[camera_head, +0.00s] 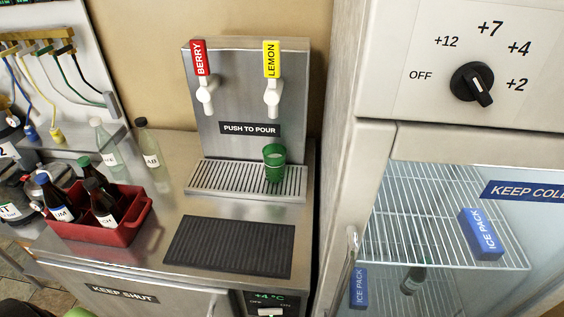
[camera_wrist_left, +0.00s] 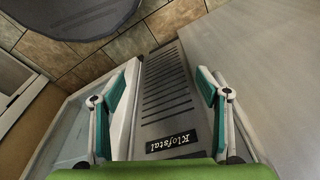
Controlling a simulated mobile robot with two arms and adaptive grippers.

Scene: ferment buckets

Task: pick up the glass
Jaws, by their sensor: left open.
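The green glass (camera_head: 274,163) stands upright on the slotted drip tray (camera_head: 204,188) of the drink dispenser, in the head view. It is below and close to the white lemon tap (camera_head: 272,97). My left gripper (camera_wrist_left: 164,98) shows in the left wrist view, with its two teal and grey fingers spread wide and nothing between them. The glass is not in the left wrist view. My left gripper's fingers do not show in the head view, so its distance from the glass cannot be told. My right gripper is in neither view.
A red crate with bottles (camera_head: 91,231) stands left of the dispenser, two bottles behind it. A black ribbed mat (camera_head: 230,246) lies in front. A glass-door fridge (camera_head: 343,150) rises at right. The wrist view shows a slotted panel labelled Klofstal (camera_wrist_left: 172,144) and floor tiles (camera_wrist_left: 122,47).

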